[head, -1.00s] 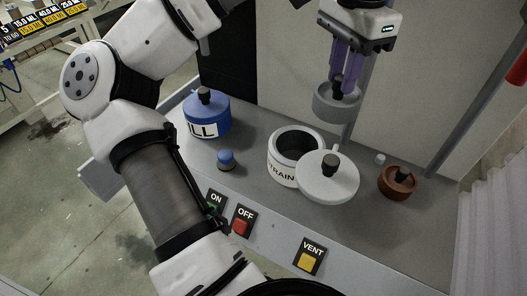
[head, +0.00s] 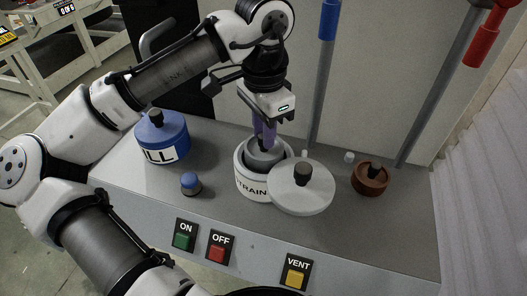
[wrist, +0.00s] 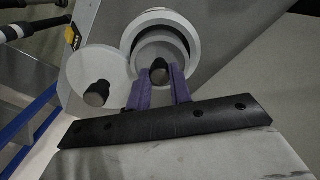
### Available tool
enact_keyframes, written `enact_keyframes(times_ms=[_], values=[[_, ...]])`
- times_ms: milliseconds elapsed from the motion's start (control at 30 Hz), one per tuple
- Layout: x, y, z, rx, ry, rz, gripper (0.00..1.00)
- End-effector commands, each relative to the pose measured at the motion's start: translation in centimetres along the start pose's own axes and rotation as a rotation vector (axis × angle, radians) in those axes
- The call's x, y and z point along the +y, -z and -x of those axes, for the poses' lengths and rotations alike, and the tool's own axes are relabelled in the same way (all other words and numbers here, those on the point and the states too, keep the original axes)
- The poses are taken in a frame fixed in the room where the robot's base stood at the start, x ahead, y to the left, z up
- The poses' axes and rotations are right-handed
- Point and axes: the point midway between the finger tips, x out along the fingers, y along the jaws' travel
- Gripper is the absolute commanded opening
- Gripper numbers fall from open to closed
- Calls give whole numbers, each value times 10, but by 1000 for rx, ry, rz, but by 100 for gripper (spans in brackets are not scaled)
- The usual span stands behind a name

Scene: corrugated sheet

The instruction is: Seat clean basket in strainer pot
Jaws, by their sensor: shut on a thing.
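The strainer pot (head: 254,189) is a white open cylinder with partly hidden lettering, standing on the grey bench. The grey basket (head: 266,158) is in the pot's mouth, its upper part showing above or at the rim; I cannot tell whether it rests on the bottom. In the wrist view the basket (wrist: 168,48) lies within the pot's ring (wrist: 133,30), with a dark gap on one side. My gripper (head: 265,140) has purple fingers and is shut on the basket's black knob (wrist: 159,70), directly above the pot.
A white lid with a black knob (head: 298,197) lies right of the pot, close against it. A blue pot (head: 160,138), a blue-topped knob (head: 190,183) and a brown pot (head: 370,180) stand on the bench. ON, OFF and VENT buttons (head: 295,277) line the front.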

Motion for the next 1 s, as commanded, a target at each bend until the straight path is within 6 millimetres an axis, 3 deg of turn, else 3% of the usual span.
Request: enact_keyframes(times_ms=[500,900,933,1000], values=[[0,0,-60,0,0,0,0],[0,0,-65,1,0,0,0],[0,0,-64,0,1,0,25],[0,0,-64,0,1,0,34]])
